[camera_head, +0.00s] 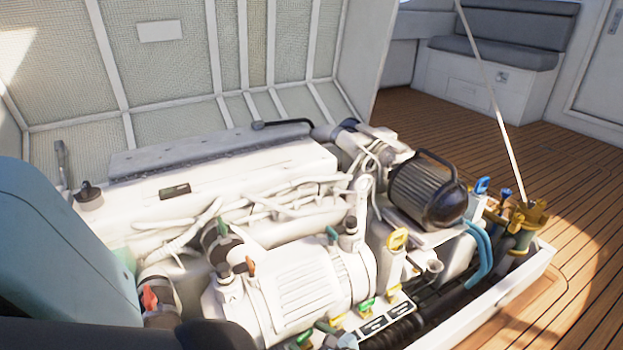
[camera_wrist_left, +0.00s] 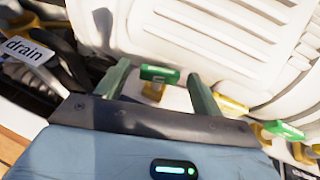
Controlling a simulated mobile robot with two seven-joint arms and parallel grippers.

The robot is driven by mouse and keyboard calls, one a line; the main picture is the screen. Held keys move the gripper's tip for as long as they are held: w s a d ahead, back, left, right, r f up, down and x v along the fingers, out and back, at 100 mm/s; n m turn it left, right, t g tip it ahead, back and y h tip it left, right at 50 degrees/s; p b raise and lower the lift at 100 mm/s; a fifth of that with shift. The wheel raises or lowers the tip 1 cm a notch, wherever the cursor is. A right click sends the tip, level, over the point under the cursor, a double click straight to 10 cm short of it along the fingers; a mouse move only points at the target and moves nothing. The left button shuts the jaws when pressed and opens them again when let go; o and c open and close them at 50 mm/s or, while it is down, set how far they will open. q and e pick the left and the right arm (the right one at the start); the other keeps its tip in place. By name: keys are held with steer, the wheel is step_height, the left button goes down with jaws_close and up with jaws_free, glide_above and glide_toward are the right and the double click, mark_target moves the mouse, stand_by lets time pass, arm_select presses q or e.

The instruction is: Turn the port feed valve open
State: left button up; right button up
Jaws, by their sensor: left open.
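My left gripper (camera_wrist_left: 157,80) is open, with its two fingers on either side of a green valve handle (camera_wrist_left: 159,74) on a brass body in the left wrist view. I cannot tell whether the fingers touch it. A second green handle (camera_wrist_left: 283,130) on brass sits to the right. In the head view my left gripper (camera_head: 335,334) is low in the centre, mostly cut off by the bottom edge. Green handles show there on either side of it, one at the bottom (camera_head: 303,338) and one to the right (camera_head: 367,305). No readable label marks the port feed valve.
A "drain" label (camera_wrist_left: 28,50) stands left in the wrist view. The white engine casing (camera_head: 300,290) rises close behind the valves. Open wooden deck (camera_head: 570,180) lies right.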

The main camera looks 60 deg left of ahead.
arm_select(q)
steer(key=c, duration=1)
steer(key=shift+w+n+g+b, duration=0.15)
steer(key=shift+n+g+b, duration=0.25)
steer(key=shift+n+g, duration=0.45)
steer(key=o, duration=1)
steer(key=shift+h, duration=0.3)
steer(key=shift+d, duration=0.1)
